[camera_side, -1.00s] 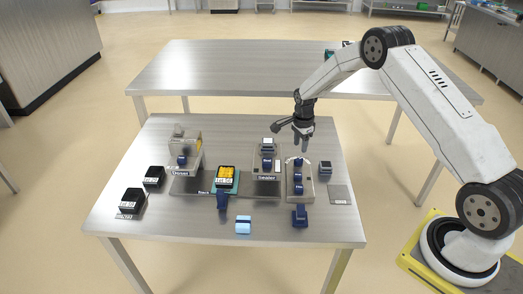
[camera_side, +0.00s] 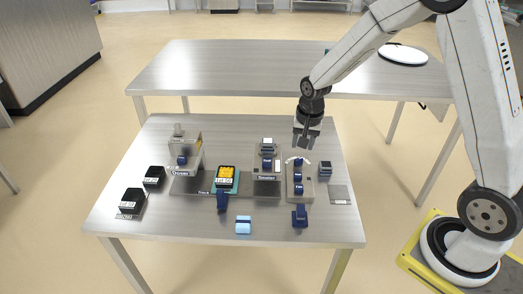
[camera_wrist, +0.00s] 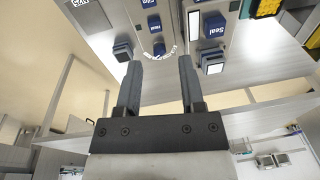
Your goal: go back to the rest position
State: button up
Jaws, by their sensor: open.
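My gripper (camera_side: 303,143) hangs over the back right of the steel table, pointing down, with its two fingers apart. It stands above and behind the grey panel of dark blue controls (camera_side: 306,186), touching nothing that I can see. In the wrist view my gripper (camera_wrist: 160,75) shows two parallel grey fingers with nothing between them. Beyond the fingertips are the table gear and a blue block marked "Seal" (camera_wrist: 214,25). No rest position is marked in either view.
On the table (camera_side: 180,222) stand the clear doser (camera_side: 186,147), a dark track (camera_side: 190,187) with a teal-edged tray (camera_side: 226,189) of yellow food, the sealer (camera_side: 267,189), black boxes (camera_side: 131,199) and a light blue block (camera_side: 243,225). A second table (camera_side: 230,65) behind is mostly bare.

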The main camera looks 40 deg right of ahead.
jog(key=s+a+r+n, duration=0.2)
jog(key=s+a+n, duration=0.1)
jog(key=s+n, duration=0.2)
jog(key=s+a+r+n+t, duration=0.1)
jog(key=s+a+n, duration=0.2)
jog(key=s, duration=0.6)
jog(key=shift+s+a+r+n, duration=0.3)
jog(key=shift+r+n, duration=0.1)
jog(key=shift+n, duration=0.6)
jog(key=shift+w, duration=0.1)
